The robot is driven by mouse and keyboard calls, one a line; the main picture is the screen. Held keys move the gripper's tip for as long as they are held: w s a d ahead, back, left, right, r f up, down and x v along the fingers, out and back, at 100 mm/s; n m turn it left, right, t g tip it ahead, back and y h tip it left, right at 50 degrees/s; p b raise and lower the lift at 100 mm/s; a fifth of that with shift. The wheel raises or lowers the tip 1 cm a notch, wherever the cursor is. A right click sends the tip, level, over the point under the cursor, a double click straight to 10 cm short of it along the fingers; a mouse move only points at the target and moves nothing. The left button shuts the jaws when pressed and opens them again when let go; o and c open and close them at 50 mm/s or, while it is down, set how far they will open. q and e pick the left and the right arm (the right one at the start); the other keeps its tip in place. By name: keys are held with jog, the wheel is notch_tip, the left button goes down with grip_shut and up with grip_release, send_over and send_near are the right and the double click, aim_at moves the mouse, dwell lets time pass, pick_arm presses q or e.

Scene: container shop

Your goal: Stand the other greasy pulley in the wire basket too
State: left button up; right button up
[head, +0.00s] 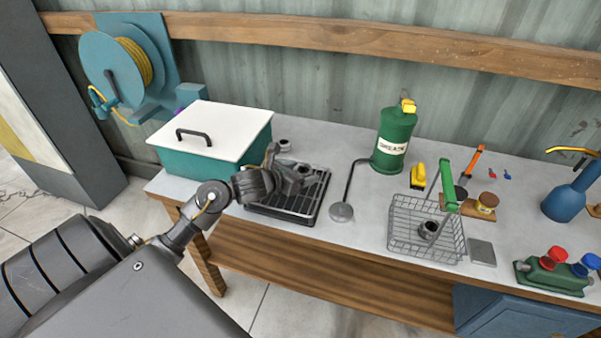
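The wire basket (398,236) stands on the workbench right of centre, with its green handle raised. One dark greasy pulley (428,229) is inside it, near the front. Another small dark grey round part (285,145), which looks like a pulley, is on the bench just beyond my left gripper and right of the teal box. My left gripper (290,174) is over the black slatted tray (292,207), left of the basket. Its fingers are dark and small here, so I cannot tell whether they hold anything. My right gripper is not in view.
A teal box with a white lid (213,132) stands left of the tray. A yellow brush (417,176), a wooden block with a jar (486,203) and a grey plate (482,252) surround the basket.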

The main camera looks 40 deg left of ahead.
pick_arm(q)
jog(key=shift+r, duration=0.15)
jog(key=v, duration=1.2)
